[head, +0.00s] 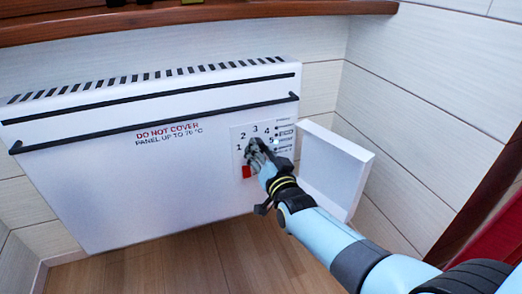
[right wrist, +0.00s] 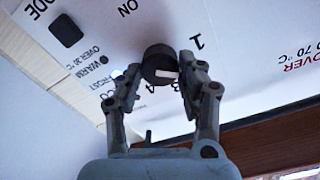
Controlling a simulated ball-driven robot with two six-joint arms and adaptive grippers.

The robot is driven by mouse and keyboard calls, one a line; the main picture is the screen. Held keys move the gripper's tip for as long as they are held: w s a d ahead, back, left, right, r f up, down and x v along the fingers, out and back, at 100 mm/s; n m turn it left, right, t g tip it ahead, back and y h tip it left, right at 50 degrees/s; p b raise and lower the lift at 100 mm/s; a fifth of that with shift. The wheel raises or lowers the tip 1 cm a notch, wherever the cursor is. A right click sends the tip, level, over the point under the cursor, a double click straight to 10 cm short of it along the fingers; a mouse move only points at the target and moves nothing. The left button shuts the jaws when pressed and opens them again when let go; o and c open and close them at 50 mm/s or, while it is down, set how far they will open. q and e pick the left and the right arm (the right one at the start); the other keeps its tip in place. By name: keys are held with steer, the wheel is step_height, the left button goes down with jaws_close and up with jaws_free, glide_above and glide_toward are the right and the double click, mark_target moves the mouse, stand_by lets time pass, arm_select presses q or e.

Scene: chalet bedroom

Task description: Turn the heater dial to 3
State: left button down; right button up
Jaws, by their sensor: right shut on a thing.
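The white wall heater (head: 110,195) fills the left and middle of the head view. Its control panel (head: 238,134) carries numbers 1 to 5 in an arc. My right gripper (head: 257,152) reaches the panel from the lower right and largely hides the dial there. In the right wrist view, the round dark dial (right wrist: 157,58) sits between the two fingers of my right gripper (right wrist: 164,72), which are shut on it. A white mark shows on the dial. I cannot tell which number it points to. My left gripper is not in view.
A white flap (head: 335,165) stands open right of the panel, close beside my right arm. A red switch (head: 247,172) lies below the dial. A black rail (head: 100,135) crosses the heater front. A wooden ledge (head: 190,18) runs above. The wooden floor (head: 190,265) is clear.

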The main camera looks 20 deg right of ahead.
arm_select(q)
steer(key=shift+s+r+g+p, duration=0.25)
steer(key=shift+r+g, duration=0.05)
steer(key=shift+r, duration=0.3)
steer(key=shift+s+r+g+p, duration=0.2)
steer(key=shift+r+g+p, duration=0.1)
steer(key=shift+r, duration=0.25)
arm_select(e)
steer(key=shift+d+f+m, duration=0.1)
steer(key=shift+f+m, duration=0.05)
steer(key=shift+m, duration=5.05)
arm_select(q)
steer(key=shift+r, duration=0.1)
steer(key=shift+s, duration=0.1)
arm_select(e)
steer(key=o, duration=1.1)
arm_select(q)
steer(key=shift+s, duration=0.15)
arm_select(e)
steer(key=shift+o, duration=0.2)
steer(key=s, duration=1.2)
steer(key=shift+d, duration=0.2)
